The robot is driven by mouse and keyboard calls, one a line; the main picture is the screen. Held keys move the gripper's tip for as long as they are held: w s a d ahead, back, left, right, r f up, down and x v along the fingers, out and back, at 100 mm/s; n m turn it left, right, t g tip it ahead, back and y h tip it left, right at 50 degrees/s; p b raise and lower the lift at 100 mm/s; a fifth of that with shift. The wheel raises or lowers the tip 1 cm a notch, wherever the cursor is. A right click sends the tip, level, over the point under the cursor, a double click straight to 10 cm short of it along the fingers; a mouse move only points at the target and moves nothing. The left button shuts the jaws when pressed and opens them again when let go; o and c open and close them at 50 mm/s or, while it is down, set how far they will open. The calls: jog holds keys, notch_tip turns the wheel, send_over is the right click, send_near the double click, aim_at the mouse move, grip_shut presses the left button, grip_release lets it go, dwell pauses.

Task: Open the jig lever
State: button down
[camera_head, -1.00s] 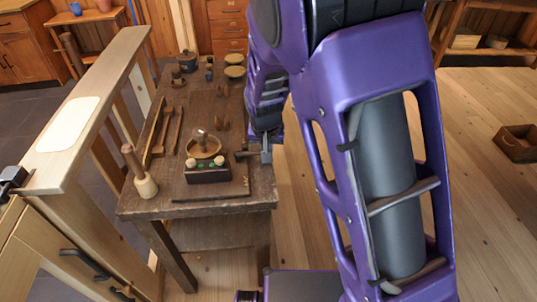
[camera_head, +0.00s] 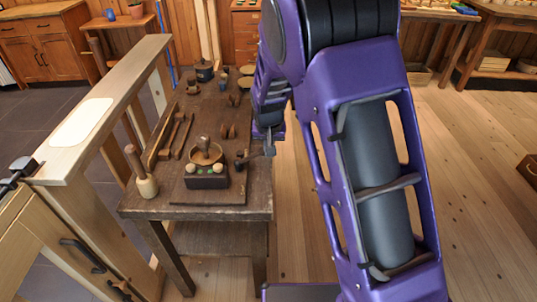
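A wooden workbench (camera_head: 215,213) stands left of my arm. Near its front, a dark base block (camera_head: 206,182) with pale and green round knobs stands on a board, in front of a round brass-coloured dish (camera_head: 206,154) with a dark knobbed piece in it. A small dark fitting (camera_head: 242,160) stands at the bench's right side; I cannot tell whether it is the jig lever or how it is set. My gripper (camera_head: 269,148) hangs at the bench's right edge, just right of this fitting. Its fingers are too small to read, and contact is unclear.
A wooden mallet (camera_head: 142,172) stands upright at the bench's front left, with long-handled tools (camera_head: 178,135) behind it. Small spools and pots (camera_head: 204,70) stand farther back. A pale wooden frame (camera_head: 100,110) runs along the left. Open plank floor (camera_head: 480,200) lies to the right.

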jog(key=shift+w, duration=0.5)
jog(key=shift+w+r, duration=0.1)
dwell(0.3)
